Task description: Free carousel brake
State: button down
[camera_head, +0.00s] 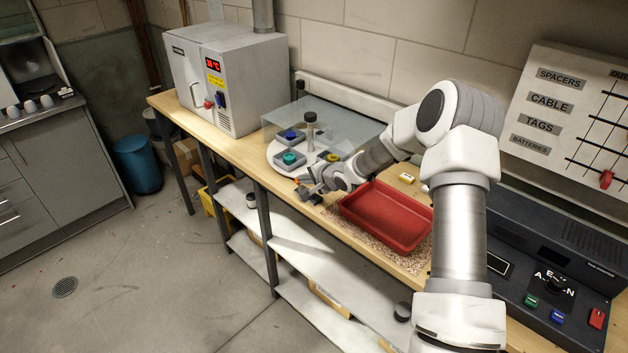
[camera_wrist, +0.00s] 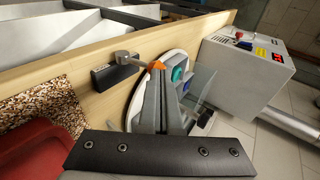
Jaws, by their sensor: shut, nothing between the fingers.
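The carousel is a white round disc (camera_head: 310,162) on the bench, with grey bins holding teal, blue and yellow pieces. Its rim (camera_wrist: 134,106) also shows in the wrist view. The brake looks to be a grey lever with an orange tip (camera_wrist: 155,66), pivoting on a black block (camera_wrist: 113,75) beside the disc. The lever points toward the disc, its tip close to the rim. My gripper (camera_wrist: 160,84) is shut and empty, its fingertips right by the orange tip. I cannot tell whether they touch. In the head view my gripper (camera_head: 309,191) hides most of the brake.
A clear cover (camera_head: 340,118) stands over the back of the carousel. A red tray (camera_head: 385,215) on a speckled mat lies to the right. A grey oven-like box (camera_head: 225,75) stands to the left. A dark control panel (camera_head: 545,270) is at the far right.

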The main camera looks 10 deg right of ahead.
jog(key=shift+w+a+r+p, duration=0.15)
jog(key=shift+w+r+p, duration=0.05)
jog(key=shift+r+p, duration=0.3)
jog(key=shift+w+a+r+p, duration=0.1)
jog(key=shift+w+r+p, duration=0.05)
jog(key=shift+r+p, duration=0.25)
dwell(0.3)
